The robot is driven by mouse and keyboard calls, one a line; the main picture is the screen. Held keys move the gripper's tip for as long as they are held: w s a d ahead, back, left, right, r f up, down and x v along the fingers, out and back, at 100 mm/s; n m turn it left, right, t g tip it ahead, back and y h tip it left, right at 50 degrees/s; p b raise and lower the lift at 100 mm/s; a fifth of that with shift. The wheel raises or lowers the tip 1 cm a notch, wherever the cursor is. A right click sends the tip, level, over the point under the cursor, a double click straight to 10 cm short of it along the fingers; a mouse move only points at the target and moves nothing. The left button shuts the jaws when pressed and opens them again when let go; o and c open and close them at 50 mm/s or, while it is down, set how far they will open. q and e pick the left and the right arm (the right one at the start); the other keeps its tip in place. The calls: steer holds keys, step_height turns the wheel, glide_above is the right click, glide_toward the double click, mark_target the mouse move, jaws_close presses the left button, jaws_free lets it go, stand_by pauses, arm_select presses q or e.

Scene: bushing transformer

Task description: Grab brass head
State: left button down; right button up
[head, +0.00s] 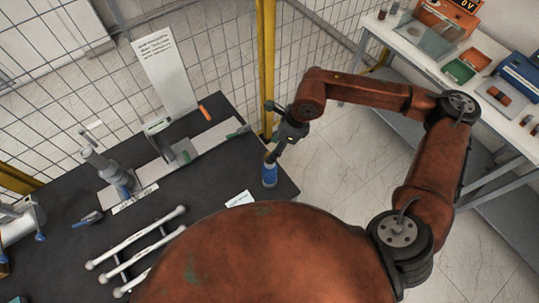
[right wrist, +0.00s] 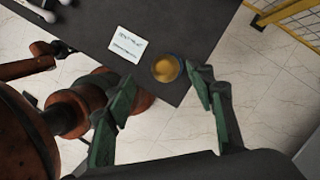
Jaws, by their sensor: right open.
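The brass head (right wrist: 166,68) is a round golden disc seen from above in the right wrist view, near the corner of the dark table. In the head view it shows only as a small brass-coloured top (head: 267,157) on a blue cylinder (head: 270,176) standing upright on the table's right edge. My right gripper (head: 272,156) is open and points down at it from above. In the right wrist view its green-padded fingers (right wrist: 158,78) are spread to the left and right of the disc, with a gap on both sides. My left gripper is in neither view.
A white label card (right wrist: 127,45) lies beside the brass head. White rods (head: 135,238) on a rack and a grey fixture (head: 110,170) stand farther left on the dark table (head: 60,262). Wire fencing with a yellow post (head: 265,60) rises behind. A white bench (head: 400,42) is at upper right.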

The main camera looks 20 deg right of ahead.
steer(key=shift+d+f+h, duration=0.3)
steer(key=shift+d+f, duration=0.1)
steer(key=shift+p+x, duration=0.5)
steer(key=shift+x, duration=0.4)
steer(key=shift+a+f+p, duration=0.1)
steer(key=shift+f+p, duration=0.2)
steer(key=shift+f, duration=0.1)
steer(key=p+x, duration=0.1)
steer(key=x, duration=0.2)
steer(key=shift+a+f+p, duration=0.1)
steer(key=shift+f+p, duration=0.1)
steer(key=shift+p, duration=0.1)
steer(key=shift+w+f, duration=0.1)
steer(key=shift+f, duration=0.25)
steer(key=shift+c, duration=0.3)
jaws_close()
